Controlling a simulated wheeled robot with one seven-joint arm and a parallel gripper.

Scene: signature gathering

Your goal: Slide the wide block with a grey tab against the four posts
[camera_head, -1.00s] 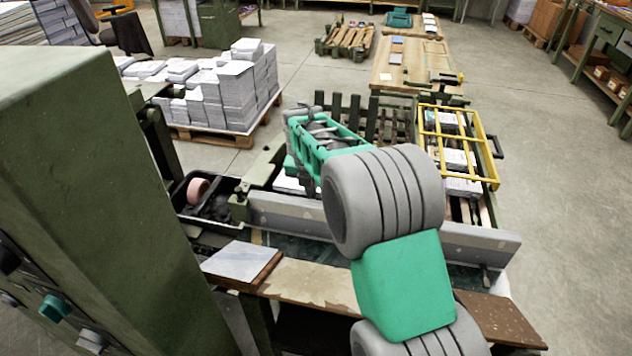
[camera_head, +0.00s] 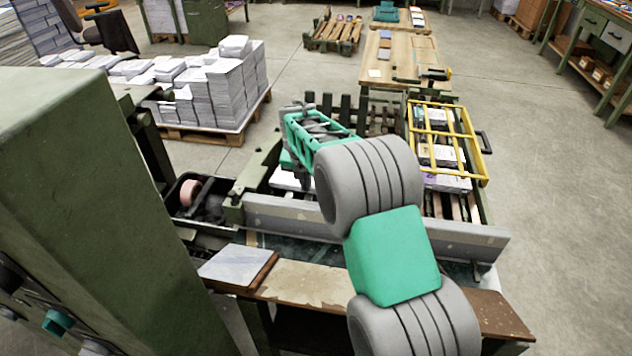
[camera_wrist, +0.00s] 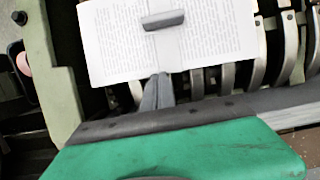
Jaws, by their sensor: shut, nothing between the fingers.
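The wide block (camera_wrist: 110,45) is a flat white stack with printed text on its top page. A dark grey tab (camera_wrist: 163,20) stands on it, in the wrist view. My gripper (camera_wrist: 161,80) is shut and empty, its fingertips at the block's near edge, below the tab; I cannot tell whether they touch. In the head view a white piece of a stack (camera_head: 288,179) shows below my green wrist, and my arm hides the fingers. Several pale curved upright pieces (camera_wrist: 228,78) stand right of and below the block; I cannot tell whether these are the posts.
A long grey rail (camera_head: 290,212) runs across the machine's front. A yellow frame (camera_head: 484,172) with stacks under it is at the right. A black bin with a pink roll (camera_head: 190,191) is at the left. A board with a grey plate (camera_head: 236,263) lies in front.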

